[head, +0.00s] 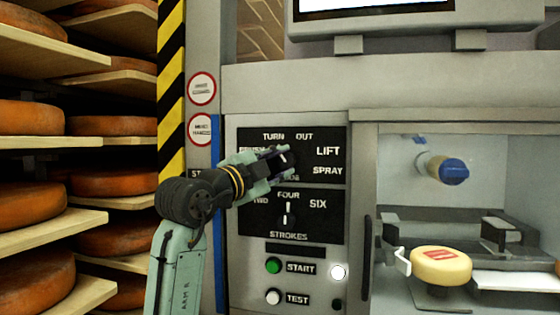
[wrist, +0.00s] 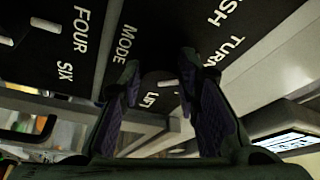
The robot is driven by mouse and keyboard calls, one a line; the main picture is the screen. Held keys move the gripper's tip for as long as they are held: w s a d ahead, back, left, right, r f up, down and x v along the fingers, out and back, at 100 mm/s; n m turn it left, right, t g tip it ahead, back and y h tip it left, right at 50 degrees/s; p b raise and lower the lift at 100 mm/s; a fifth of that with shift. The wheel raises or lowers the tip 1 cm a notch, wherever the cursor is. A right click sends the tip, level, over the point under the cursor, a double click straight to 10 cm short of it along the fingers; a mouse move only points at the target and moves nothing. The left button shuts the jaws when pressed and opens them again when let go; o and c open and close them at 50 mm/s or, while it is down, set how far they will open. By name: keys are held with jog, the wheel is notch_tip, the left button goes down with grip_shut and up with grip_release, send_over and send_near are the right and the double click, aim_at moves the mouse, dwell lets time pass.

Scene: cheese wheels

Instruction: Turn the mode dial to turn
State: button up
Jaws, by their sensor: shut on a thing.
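The mode dial (head: 284,158) is on the upper black plate (head: 335,136) of the machine's panel. Around it are the labels TURN at upper left, OUT at upper right, LIFT and SPRAY at right; the label at left and MODE below are partly covered by my gripper. My gripper (head: 279,162) reaches in from the lower left, its fingers closed around the dial. In the wrist view, my gripper (wrist: 160,76) has one finger each side of the dark dial (wrist: 158,82). A small pale mark shows on the dial; which label it points at is unclear.
The strokes dial (head: 286,213) is just below, with the START button (head: 273,265) and TEST button (head: 273,297) lower. A cheese wheel (head: 440,266) sits in the open bay at right. Cheese shelves (head: 40,142) and a striped post (head: 171,80) stand at left.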

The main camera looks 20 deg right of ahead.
jog(key=shift+r+m+g+p, duration=0.2)
jog(key=shift+m+g+p, duration=0.3)
jog(key=shift+m, duration=0.8)
jog(key=shift+y, duration=0.3)
jog(key=o, duration=1.1)
jog(key=shift+o, duration=0.2)
jog(key=v, duration=1.2)
jog(key=shift+f, duration=0.1)
